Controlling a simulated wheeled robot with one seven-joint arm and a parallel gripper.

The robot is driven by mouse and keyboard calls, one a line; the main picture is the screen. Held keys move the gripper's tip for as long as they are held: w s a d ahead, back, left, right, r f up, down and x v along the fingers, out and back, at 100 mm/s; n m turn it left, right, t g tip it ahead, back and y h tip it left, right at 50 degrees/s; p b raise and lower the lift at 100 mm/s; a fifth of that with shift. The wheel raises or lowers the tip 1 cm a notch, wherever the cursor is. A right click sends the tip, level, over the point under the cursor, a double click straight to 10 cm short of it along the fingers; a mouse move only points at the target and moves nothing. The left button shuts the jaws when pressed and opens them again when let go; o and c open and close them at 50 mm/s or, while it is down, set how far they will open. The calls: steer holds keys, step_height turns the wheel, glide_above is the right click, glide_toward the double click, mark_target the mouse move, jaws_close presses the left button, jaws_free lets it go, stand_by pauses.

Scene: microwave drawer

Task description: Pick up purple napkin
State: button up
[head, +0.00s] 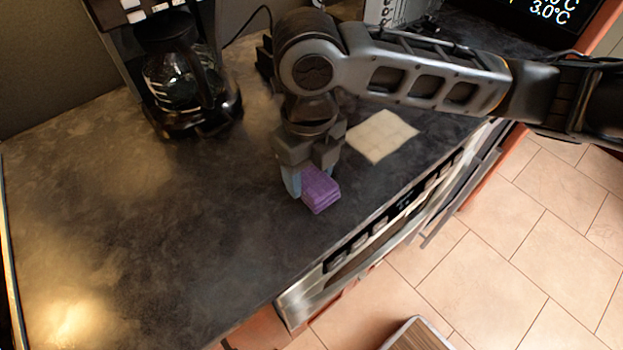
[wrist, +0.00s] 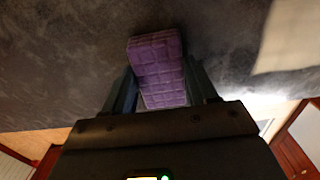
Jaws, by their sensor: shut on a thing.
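The purple napkin (head: 320,189) is a small folded block with a quilted surface, on or just above the dark countertop near its front edge. My gripper (head: 308,186) points down from above, with its fingers on either side of the napkin, shut on it. In the wrist view the napkin (wrist: 158,68) sits between the two fingers (wrist: 160,92) and sticks out past their tips. I cannot tell whether its underside touches the counter.
A flat cream napkin (head: 382,135) lies to the right of my gripper. A coffee maker with a glass pot (head: 175,82) stands at the back left. The dark counter (head: 150,220) is clear to the left. An appliance front (head: 375,225) runs below the counter edge.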

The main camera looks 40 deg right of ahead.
mark_target(312, 174)
steer(key=shift+r, duration=0.5)
steer(key=r, duration=0.2)
steer(key=r+b, duration=0.1)
steer(key=shift+d+r, duration=0.15)
steer(key=shift+d, duration=0.1)
steer(key=s+d+r+b, duration=0.2)
steer(key=s+d+r, duration=0.2)
steer(key=d, duration=0.6)
step_height(312, 174, up, 3)
steer(key=shift+s+d+f, duration=0.15)
steer(key=shift+d, duration=0.05)
steer(key=o, duration=0.5)
steer(key=c, duration=0.4)
